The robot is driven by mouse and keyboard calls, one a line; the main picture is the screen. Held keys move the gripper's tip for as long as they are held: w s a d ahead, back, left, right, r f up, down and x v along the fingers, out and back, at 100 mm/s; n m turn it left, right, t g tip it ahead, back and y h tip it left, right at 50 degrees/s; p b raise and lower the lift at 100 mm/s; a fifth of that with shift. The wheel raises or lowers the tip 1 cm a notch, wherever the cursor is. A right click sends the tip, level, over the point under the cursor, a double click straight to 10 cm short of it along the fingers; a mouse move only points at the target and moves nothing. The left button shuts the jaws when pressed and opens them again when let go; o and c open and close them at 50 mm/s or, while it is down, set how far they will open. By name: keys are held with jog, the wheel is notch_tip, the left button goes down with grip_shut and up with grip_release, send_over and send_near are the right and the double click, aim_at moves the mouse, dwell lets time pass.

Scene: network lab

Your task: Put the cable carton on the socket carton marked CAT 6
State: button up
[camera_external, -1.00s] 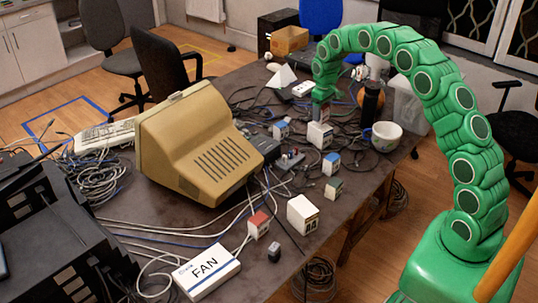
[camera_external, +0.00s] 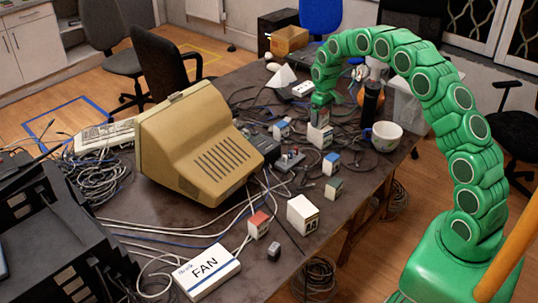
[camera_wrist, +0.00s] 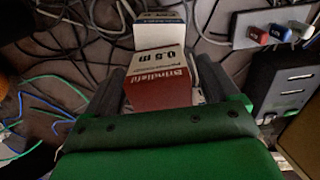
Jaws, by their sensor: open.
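A small white-and-red carton lettered "0.5 m" (camera_wrist: 163,78), which looks like the cable carton, sits between my two dark fingers in the wrist view. It stands on the table in the external view (camera_external: 319,137). My gripper (camera_external: 319,117) is open, pointing down at the carton, with its fingers (camera_wrist: 162,95) on either side. A white carton with a blue part (camera_wrist: 160,30) stands just beyond it. I cannot read "CAT 6" on any.
A beige monitor (camera_external: 205,150) stands left of the cartons. Loose cables cover much of the table. A white FAN box (camera_external: 207,272) lies at the front.

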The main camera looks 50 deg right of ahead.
aim_at(325, 109)
jog(key=shift+r, duration=0.1)
notch_tip(325, 109, up, 12)
jog(key=shift+f, duration=0.25)
jog(key=s+a+r, duration=0.6)
jog(key=s+a, duration=0.1)
jog(key=s, duration=0.4)
jog(key=s+a+r, duration=0.6)
jog(key=s+a, duration=0.2)
jog(key=s, duration=0.2)
jog(key=s+a+f+g, duration=0.1)
jog(key=s+a, duration=0.3)
jog(key=s, duration=1.1)
jog(key=s+a+f, duration=0.1)
jog(key=s+a, duration=0.2)
jog(key=s, duration=1.3)
jog(key=shift+a+f+g, duration=0.2)
jog(key=shift+a+g, duration=0.15)
jog(key=shift+g, duration=0.05)
